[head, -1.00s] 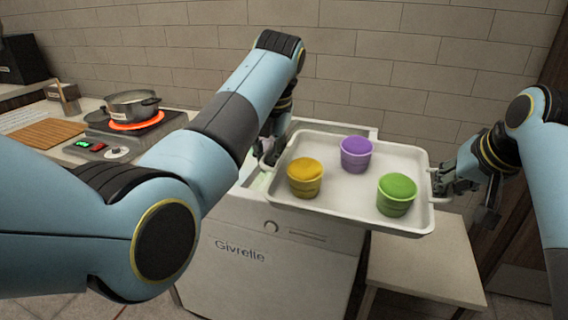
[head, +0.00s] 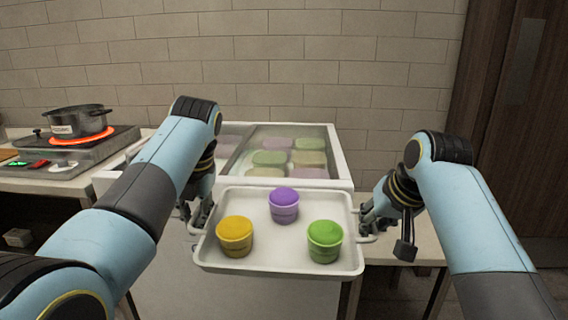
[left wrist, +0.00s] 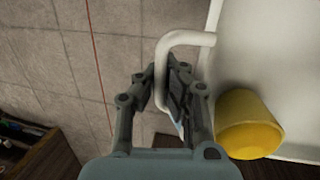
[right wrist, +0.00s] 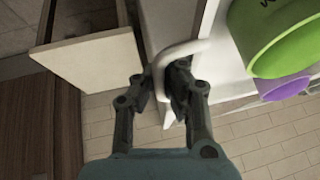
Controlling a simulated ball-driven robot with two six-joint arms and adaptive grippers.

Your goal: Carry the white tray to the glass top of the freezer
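The white tray (head: 285,264) is held level in front of the freezer in the head view. It carries a yellow cup (head: 235,236), a purple cup (head: 284,205) and a green cup (head: 325,241), all upright. My left gripper (head: 196,222) is shut on the tray's left handle, a white loop also seen in the left wrist view (left wrist: 162,70). My right gripper (head: 368,226) is shut on the right handle, which shows in the right wrist view (right wrist: 165,62). The freezer (head: 343,165) stands behind the tray, and its glass top (head: 310,135) shows several pastel tubs beneath.
A glowing red burner with a pot (head: 78,121) stands on the counter at left. A light side table (head: 420,240) is right of the freezer, partly behind my right arm. A brick wall is behind and a dark wooden door (head: 510,130) is at the right.

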